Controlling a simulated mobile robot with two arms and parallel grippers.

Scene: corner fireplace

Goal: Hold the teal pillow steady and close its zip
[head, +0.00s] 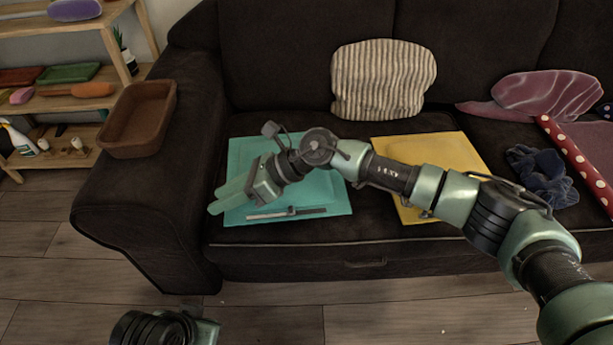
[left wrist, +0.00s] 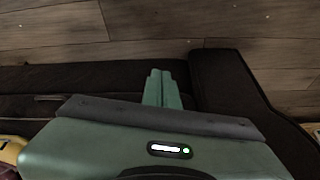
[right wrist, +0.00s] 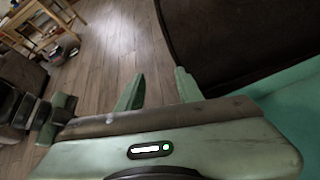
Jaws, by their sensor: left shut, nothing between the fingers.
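The teal pillow (head: 335,195) lies flat on the left seat of the dark sofa. Its zip (head: 290,213) runs along the front edge as a grey and dark strip. My right gripper (head: 218,200) is at the pillow's front left edge, left of the zip; its arm hides part of the pillow. In the right wrist view its fingers (right wrist: 158,90) are apart with only floor showing between them, and the pillow (right wrist: 297,110) is at the right. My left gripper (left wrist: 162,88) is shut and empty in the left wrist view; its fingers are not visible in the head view.
A yellow cushion (head: 455,150) lies right of the teal pillow. A striped cushion (head: 383,80) leans on the backrest. A brown bin (head: 138,118) sits on the armrest. Blue cloth (head: 540,175) and a red dotted roll (head: 575,155) lie at the right. The floor in front is clear.

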